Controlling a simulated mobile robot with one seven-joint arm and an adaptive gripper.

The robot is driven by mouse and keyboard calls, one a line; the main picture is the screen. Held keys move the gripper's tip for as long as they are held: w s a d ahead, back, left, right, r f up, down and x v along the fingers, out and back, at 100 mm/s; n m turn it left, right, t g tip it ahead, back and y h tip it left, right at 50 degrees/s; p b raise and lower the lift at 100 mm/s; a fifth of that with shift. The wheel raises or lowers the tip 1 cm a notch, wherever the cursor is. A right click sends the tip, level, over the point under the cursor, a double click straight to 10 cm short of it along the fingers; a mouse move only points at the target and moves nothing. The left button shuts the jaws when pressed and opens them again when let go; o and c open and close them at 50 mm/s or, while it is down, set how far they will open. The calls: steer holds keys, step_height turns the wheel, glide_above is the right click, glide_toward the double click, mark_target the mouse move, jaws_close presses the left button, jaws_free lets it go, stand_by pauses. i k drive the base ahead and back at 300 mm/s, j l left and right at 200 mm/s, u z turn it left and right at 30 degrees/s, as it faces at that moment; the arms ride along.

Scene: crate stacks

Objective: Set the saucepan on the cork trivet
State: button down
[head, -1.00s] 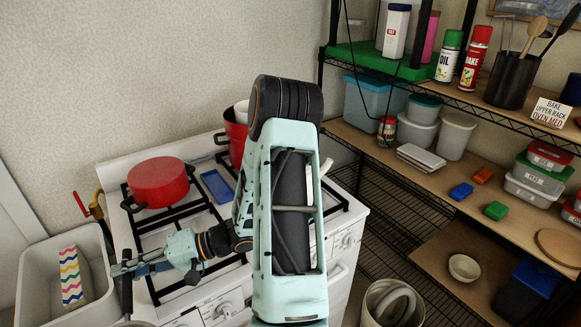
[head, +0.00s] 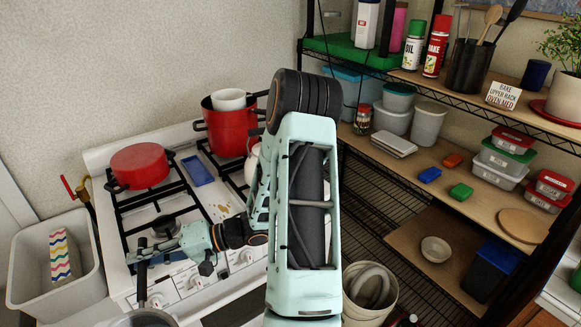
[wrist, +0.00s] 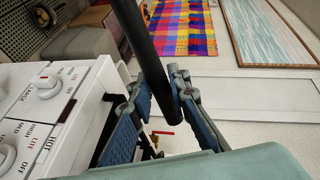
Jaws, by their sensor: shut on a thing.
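The saucepan (head: 146,318) shows only as a grey rim at the bottom edge of the head view, low in front of the stove; most of it is cut off. Its dark handle (head: 141,284) rises from it into my gripper (head: 141,256). In the wrist view, the black handle (wrist: 138,42) runs between the two blue fingers of my gripper (wrist: 158,105), which are shut on it. The cork trivet (head: 523,225), a flat round tan disc, lies on the wooden shelf at the far right, well away from my gripper. Its top looks bare.
The white stove (head: 222,284) carries a red pot (head: 139,166) and a taller red pot (head: 228,134). Containers (head: 497,163) stand behind the trivet; a green block (head: 461,192) lies left of it. A lower shelf holds a bowl (head: 435,249). A bin (head: 370,292) stands on the floor.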

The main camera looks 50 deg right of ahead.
mark_target(524, 242)
steer(key=z, duration=2.4)
steer(key=i+z, duration=0.1)
steer(key=z, duration=0.15)
steer(key=i+z, duration=0.25)
steer(key=i+j, duration=0.1)
steer(key=i, duration=0.1)
